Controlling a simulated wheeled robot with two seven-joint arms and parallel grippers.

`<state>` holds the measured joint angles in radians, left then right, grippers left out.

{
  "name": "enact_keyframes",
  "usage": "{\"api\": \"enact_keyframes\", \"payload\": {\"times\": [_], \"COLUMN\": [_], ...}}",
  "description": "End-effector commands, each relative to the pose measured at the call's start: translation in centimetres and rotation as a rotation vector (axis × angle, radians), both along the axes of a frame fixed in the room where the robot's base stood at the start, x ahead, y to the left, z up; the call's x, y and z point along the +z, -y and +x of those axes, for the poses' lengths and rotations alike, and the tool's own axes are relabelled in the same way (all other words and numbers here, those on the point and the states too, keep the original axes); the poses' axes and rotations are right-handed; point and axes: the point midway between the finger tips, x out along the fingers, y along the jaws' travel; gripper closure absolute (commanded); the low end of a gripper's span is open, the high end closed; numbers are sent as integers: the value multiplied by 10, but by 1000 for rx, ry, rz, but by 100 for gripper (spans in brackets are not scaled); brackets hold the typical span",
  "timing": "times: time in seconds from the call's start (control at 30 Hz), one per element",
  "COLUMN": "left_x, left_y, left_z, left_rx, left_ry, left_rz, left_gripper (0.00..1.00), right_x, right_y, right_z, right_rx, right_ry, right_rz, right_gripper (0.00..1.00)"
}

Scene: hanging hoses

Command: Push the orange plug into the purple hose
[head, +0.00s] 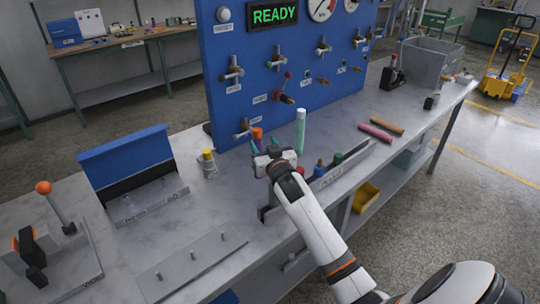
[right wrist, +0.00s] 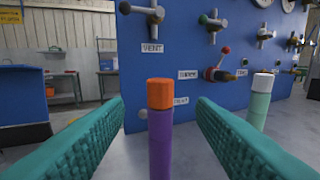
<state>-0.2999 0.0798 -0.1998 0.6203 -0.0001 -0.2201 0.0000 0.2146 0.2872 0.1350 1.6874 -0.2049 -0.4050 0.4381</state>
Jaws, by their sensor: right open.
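The orange plug (right wrist: 160,94) sits on the upper end of the upright purple hose (right wrist: 160,143) in the right wrist view. How deep it sits in the hose I cannot tell. My right gripper (right wrist: 159,118) is open, with its teal finger pads on either side of the purple hose and a gap at each side. In the head view the orange plug (head: 257,133) shows just beyond my right gripper (head: 263,146), which hides most of the purple hose. My left gripper is not in view.
A mint hose (head: 300,130) with a pale top stands upright to the right. The blue valve panel (head: 275,60) rises behind. A plug rack (head: 340,168) is right of my arm. Pink (head: 375,133) and orange-brown (head: 387,126) rods lie farther right. A blue box (head: 127,155) stands left.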

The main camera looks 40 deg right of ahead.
Motion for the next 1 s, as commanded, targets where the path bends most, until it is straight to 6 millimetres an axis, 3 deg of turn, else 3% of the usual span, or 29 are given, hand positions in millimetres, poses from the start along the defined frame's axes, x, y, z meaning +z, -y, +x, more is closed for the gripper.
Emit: {"api": "enact_keyframes", "payload": {"times": [0.1,0.33,1.0], "left_x": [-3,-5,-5], "left_y": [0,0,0], "left_z": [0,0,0], "left_rx": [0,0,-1], "left_ry": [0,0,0], "left_rz": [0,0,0], "left_gripper": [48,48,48], "right_x": [-2,-1,0], "right_y": [-7,-14,-14], "right_z": [-23,-47,-50], "right_rx": [0,0,-1], "right_ry": [-1,-1,-1], "right_rz": [0,0,0], "right_gripper": [49,49,49]}}
